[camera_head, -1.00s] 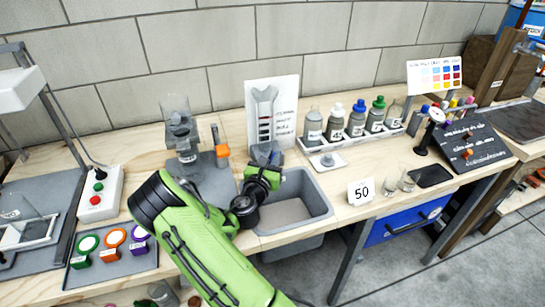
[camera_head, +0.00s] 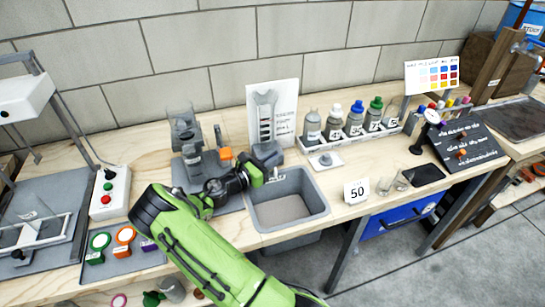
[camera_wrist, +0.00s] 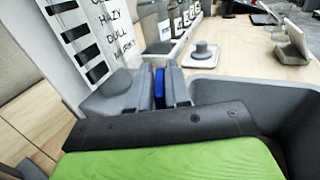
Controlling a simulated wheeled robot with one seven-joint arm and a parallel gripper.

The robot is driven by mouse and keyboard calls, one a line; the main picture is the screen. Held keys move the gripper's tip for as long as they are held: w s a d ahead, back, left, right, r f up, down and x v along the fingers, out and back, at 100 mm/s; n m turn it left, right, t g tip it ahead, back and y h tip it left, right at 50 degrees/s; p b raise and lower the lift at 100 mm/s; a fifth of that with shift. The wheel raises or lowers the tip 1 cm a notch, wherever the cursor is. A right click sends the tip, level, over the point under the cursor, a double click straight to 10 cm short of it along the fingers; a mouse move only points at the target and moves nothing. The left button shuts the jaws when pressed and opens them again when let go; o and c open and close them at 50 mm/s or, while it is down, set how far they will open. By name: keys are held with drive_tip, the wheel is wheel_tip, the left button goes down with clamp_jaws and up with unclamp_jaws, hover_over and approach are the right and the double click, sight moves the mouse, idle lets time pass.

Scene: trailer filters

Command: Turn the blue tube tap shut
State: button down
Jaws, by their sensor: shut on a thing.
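The blue tap (camera_wrist: 160,88) shows in the wrist view as a narrow blue strip between my two grey fingers. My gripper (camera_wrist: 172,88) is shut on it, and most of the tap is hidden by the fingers. In the head view my gripper (camera_head: 274,175) is at the back left rim of the sink, pointing right, and the blue tap cannot be made out there. A grey rounded block (camera_head: 267,154) stands just behind the gripper; it also shows left of the fingers in the wrist view (camera_wrist: 110,97).
The grey sink (camera_head: 322,208) lies right of the gripper. An orange tap (camera_head: 226,153) and a grey stand (camera_head: 187,140) are close on the left. A printed card (camera_head: 285,115) stands behind.

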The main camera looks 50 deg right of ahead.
idle(0.4)
drive_tip(key=c, duration=1.2)
unclamp_jaws()
drive_tip(key=shift+o, duration=0.2)
